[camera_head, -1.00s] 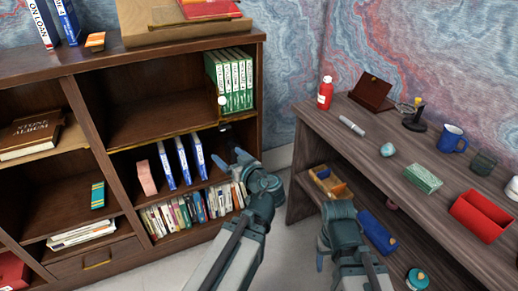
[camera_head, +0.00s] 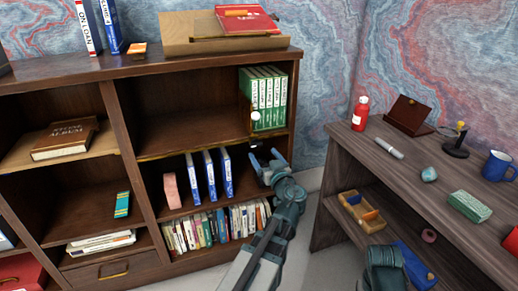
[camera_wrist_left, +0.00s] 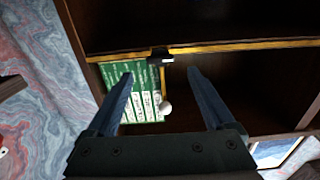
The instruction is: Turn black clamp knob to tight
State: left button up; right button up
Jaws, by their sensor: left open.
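A small black clamp (camera_wrist_left: 161,55) sits on the yellow-edged shelf, with a pale spot on its side, in the left wrist view. A thin yellow upright and a white ball (camera_wrist_left: 165,107) are near it, beside green books. The ball also shows in the head view (camera_head: 255,115). My left gripper (camera_head: 264,157) is open in front of the bookcase, just below that shelf edge. In the wrist view its two fingers (camera_wrist_left: 159,75) are apart, with the clamp between and beyond their tips. The clamp's knob setting cannot be read.
Green books (camera_head: 268,92) stand on the shelf by the ball. Blue-spined books (camera_head: 210,176) stand on the shelf below, left of my gripper. A wooden desk (camera_head: 400,180) is at right, holding a red bottle (camera_head: 360,112). The upper shelf's middle is empty.

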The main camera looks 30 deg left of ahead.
aim_at(257, 146)
pick_arm(q)
jog(key=x, duration=0.5)
jog(key=shift+w+a, duration=0.3)
jog(key=c, duration=1.4)
